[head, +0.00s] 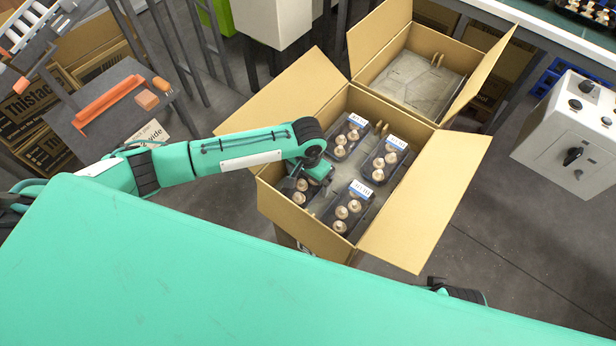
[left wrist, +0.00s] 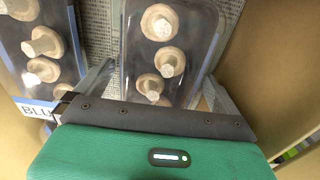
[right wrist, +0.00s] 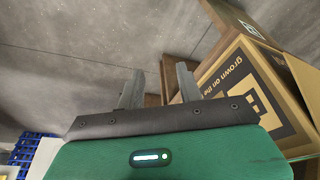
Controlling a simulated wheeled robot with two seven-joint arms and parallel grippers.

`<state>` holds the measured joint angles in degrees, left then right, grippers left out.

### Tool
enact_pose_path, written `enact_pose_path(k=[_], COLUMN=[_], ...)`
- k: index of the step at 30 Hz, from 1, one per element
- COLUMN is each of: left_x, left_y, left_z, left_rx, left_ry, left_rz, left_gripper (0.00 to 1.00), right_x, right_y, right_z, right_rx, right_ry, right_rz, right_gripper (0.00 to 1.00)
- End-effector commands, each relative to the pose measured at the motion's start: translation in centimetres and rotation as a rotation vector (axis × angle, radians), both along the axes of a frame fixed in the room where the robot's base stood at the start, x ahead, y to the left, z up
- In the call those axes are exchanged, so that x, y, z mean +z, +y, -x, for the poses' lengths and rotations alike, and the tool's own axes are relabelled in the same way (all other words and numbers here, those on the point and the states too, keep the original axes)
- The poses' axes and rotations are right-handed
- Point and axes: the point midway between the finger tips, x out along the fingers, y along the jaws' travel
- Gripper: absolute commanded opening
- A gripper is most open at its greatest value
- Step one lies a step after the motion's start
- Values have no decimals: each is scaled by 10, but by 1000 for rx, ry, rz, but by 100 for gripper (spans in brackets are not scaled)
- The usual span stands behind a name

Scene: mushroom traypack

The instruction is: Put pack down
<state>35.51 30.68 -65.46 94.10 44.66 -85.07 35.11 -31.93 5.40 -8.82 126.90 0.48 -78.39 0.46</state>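A clear pack of brown-and-white mushrooms (head: 299,190) lies in the near left corner of the open cardboard box (head: 421,215). My left gripper (head: 312,178) is down in the box over this pack and hides part of it. In the left wrist view the pack (left wrist: 165,60) lies between the two spread fingers of my left gripper (left wrist: 160,85), which look slightly apart from its sides. Whether the fingers touch it is hard to tell. My right gripper (right wrist: 156,90) is partly open and empty, outside the box.
Several other mushroom packs with blue-and-white labels (head: 384,160) lie in the same box. A second open box (head: 485,80) behind holds a grey sheet. A white control cabinet (head: 570,135) stands right. A side table (head: 130,110) stands left. A printed carton (right wrist: 245,85) is near my right gripper.

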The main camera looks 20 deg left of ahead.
Motion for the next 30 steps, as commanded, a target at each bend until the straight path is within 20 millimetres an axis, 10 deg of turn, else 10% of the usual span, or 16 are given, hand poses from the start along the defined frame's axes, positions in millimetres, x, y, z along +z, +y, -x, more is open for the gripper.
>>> enact_pose_path(k=[21,30], left_x=[111,123], left_y=[-1,0], left_z=[-1,0], left_rx=[-1,1], left_ry=[-2,0], left_rz=[2,1], left_gripper=[100,100], right_x=[-36,-42], right_y=[1,1], right_z=[1,1], right_rx=[0,0], right_ry=[42,47], right_rz=[5,6], right_gripper=[36,36])
